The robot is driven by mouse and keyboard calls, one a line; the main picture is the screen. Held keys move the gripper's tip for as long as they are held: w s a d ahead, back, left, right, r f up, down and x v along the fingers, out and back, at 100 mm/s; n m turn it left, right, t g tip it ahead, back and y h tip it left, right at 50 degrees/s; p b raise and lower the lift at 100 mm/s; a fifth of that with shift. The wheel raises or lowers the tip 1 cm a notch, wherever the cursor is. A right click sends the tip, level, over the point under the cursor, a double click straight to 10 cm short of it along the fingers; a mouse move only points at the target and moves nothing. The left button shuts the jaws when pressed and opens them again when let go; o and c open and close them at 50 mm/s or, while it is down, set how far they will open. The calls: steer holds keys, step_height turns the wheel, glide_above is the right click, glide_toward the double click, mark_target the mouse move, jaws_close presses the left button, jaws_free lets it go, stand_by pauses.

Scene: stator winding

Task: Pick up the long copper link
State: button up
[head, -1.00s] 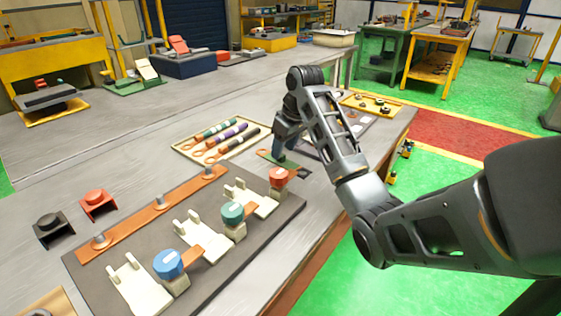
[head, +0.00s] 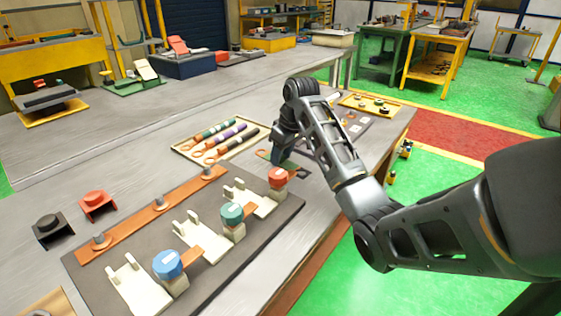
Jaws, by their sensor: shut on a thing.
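A copper link (head: 263,154) lies on the table just beyond the dark board, partly hidden by my gripper. I take it to be the long copper link. My gripper (head: 277,162) points down at it and is shut on it at table height. The fingertips are small and partly covered by the wrist, so the exact grip point is hard to see. I cannot tell whether the link is off its support.
The dark board (head: 215,283) holds a bolted copper bar (head: 150,209), white cradles and red, green and blue capped posts. A tray (head: 180,150) of coloured rods stands behind. Black (head: 50,229) and red (head: 97,203) blocks are at left. A yellow tray (head: 350,100) is further back.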

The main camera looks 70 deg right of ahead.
step_height(320, 180, up, 10)
steer(key=p, duration=0.1)
steer(key=shift+p, duration=0.35)
stand_by(1.5)
